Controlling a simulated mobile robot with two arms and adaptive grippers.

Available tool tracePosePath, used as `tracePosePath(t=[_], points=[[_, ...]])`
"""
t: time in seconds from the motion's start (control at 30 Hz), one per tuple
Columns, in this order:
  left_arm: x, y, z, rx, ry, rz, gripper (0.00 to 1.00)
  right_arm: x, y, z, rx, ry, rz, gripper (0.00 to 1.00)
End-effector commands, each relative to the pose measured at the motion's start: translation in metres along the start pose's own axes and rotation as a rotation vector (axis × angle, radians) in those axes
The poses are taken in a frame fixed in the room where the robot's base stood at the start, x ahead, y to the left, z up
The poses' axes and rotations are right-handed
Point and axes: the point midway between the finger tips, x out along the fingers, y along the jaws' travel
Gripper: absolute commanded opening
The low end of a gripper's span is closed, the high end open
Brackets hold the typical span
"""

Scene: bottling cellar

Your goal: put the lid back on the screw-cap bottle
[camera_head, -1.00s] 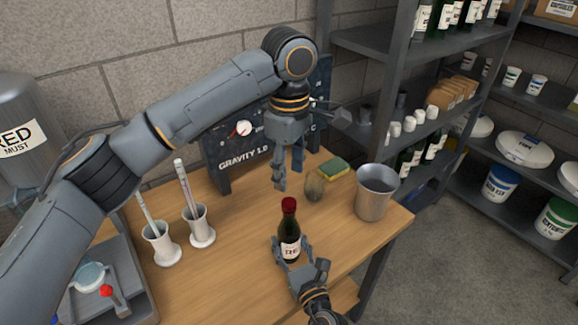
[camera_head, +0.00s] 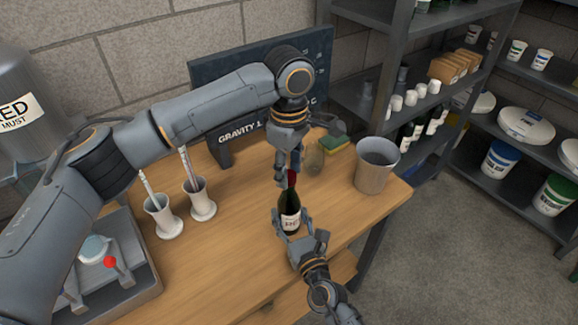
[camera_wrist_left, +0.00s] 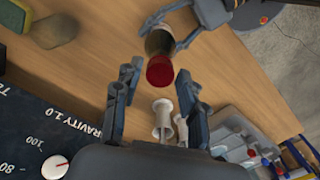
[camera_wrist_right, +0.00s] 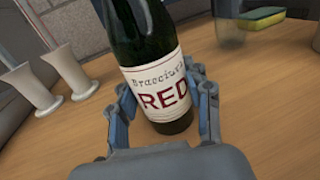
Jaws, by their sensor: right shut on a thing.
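A dark bottle (camera_head: 290,208) with a cream label reading RED stands on the wooden table; its label shows large in the right wrist view (camera_wrist_right: 160,92). A red cap (camera_wrist_left: 159,71) sits at the top of its neck; I cannot tell how tightly. My right gripper (camera_head: 293,236) is shut on the bottle's lower body, with one finger on each side. My left gripper (camera_head: 289,176) points down over the bottle top. In the left wrist view its two fingers are spread with the cap between their tips, and gaps show on both sides.
A metal bucket (camera_head: 374,166) stands near the table's right edge. A translucent brownish object (camera_head: 315,157) and a yellow-green sponge (camera_head: 333,144) are behind the bottle. Two white holders (camera_head: 164,217) with sticks stand left. A dark gravity board (camera_head: 222,135) is at the back.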

Motion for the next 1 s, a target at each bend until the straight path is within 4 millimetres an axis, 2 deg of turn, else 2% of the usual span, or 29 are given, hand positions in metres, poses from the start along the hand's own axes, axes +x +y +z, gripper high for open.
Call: tracePosePath(t=[0.03, 0.17, 0.37, 0.47, 1.0], points=[[0.0000, 0.0000, 0.0000, 0.000, 0.000, 0.000, 0.25, -0.0001, 0.0001, -0.0005, 0.000, 0.001, 0.000, 0.00], [-0.0001, 0.0000, 0.0000, 0.000, 0.000, 0.000, 0.00, -0.0001, 0.0001, -0.0005, 0.000, 0.001, 0.000, 0.00], [-0.0001, 0.0000, 0.0002, 0.020, 0.000, 0.000, 0.00, -0.0001, 0.0001, -0.0005, 0.000, 0.001, 0.000, 0.00], [0.0003, -0.0002, 0.0006, 0.117, -0.001, -0.001, 0.00, -0.0001, 0.0001, -0.0004, 0.000, 0.001, 0.000, 0.00], [0.0010, -0.0002, 0.0003, 1.185, -0.002, -0.001, 0.00, -0.0001, 0.0002, -0.0004, 0.000, 0.001, 0.001, 0.00]])
